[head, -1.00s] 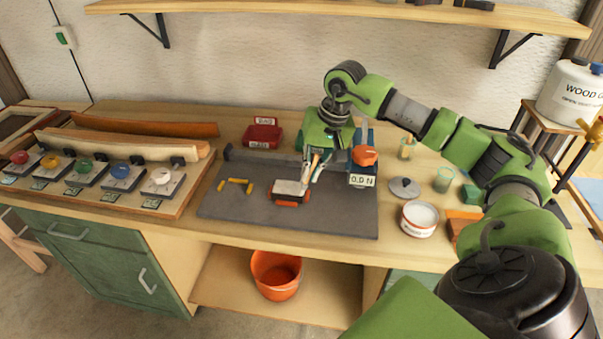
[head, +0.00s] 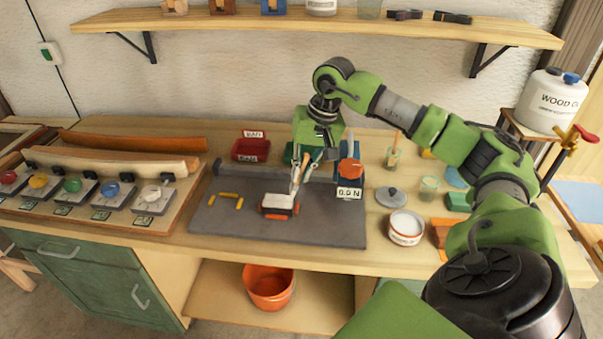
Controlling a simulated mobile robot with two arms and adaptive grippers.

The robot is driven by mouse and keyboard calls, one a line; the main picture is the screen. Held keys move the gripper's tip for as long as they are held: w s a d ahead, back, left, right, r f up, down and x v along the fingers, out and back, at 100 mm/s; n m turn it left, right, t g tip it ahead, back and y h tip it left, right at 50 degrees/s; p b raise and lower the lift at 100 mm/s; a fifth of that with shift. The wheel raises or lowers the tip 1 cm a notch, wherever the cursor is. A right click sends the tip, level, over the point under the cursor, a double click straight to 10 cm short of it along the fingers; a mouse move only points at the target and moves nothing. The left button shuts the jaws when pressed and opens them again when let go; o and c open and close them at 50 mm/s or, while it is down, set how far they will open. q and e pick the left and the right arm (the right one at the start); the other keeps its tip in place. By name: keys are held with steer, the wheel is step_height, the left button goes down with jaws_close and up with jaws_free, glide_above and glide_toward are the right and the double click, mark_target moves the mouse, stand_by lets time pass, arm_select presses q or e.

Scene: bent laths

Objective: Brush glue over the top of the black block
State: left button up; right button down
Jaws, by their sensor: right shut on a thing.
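A small block (head: 278,204) lies on the grey mat (head: 330,228). Its top looks whitish and its front orange-red, with dark parts at the ends. My right gripper (head: 296,181) points down over the block's right end. It is shut on a thin, brush-like thing whose lower end is at or just above the block's top edge; touching or apart I cannot tell. An open tub with white contents (head: 406,227) stands right of the mat. Its grey lid (head: 390,196) seems to lie behind it. My left gripper is not in view.
Several yellow pieces (head: 229,198) lie on the mat's left. A red bin (head: 251,150), a green bin (head: 303,152) and a blue-and-orange device marked 0.0 N (head: 349,178) stand behind. A jar with a stick (head: 393,157) stands at right. An orange bucket (head: 269,288) is below.

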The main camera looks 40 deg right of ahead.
steer(key=shift+r, duration=0.7)
steer(key=shift+r+p, duration=0.1)
steer(key=shift+p, duration=0.25)
steer(key=shift+r+p, duration=1.1)
steer(key=shift+r, duration=0.35)
steer(key=shift+f, duration=0.1)
